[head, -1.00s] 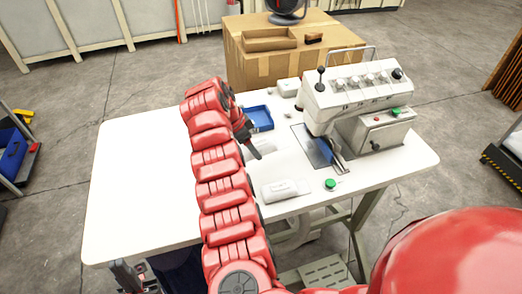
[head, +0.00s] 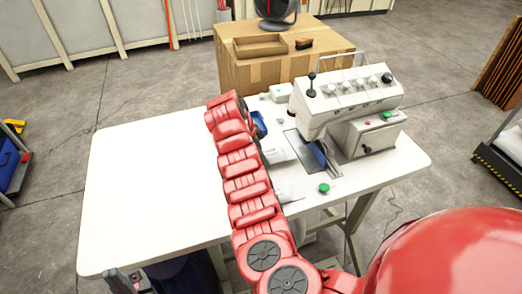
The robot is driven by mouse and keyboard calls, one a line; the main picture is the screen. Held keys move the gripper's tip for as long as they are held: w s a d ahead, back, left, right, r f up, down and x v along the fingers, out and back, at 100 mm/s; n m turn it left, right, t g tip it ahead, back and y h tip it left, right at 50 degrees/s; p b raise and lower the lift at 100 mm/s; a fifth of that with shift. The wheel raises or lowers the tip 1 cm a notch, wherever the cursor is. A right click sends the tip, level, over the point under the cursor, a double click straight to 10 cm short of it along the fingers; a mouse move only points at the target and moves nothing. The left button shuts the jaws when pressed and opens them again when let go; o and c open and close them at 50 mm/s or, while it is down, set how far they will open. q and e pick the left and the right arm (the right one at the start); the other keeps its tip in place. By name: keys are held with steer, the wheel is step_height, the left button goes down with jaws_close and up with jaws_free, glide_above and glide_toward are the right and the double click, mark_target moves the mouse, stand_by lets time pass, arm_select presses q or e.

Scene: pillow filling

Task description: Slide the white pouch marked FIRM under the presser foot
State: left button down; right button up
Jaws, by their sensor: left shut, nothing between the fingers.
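A white pouch (head: 290,192) lies flat on the table in front of the machine, its left part hidden by my left arm. Its marking is too small to read. Another white item (head: 279,153) lies farther back, also partly behind my arm. The white sewing machine (head: 345,88) stands at the right, its head over a dark plate with a blue piece (head: 316,156). The presser foot is too small to make out. My left gripper (head: 265,156) is shut and empty, mostly hidden behind my red arm, near the farther white item. My right gripper is out of view.
A blue tray (head: 259,122) is mostly hidden behind my arm. A green button (head: 324,188) sits near the table's front edge, right of the pouch. A cardboard box (head: 240,70) stands behind the table (head: 150,190), whose left half is clear.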

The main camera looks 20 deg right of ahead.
mark_target(279, 154)
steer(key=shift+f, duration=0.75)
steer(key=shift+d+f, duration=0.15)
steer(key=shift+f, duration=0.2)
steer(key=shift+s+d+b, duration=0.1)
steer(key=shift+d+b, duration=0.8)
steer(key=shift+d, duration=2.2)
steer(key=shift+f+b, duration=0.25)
steer(key=shift+b, duration=1.15)
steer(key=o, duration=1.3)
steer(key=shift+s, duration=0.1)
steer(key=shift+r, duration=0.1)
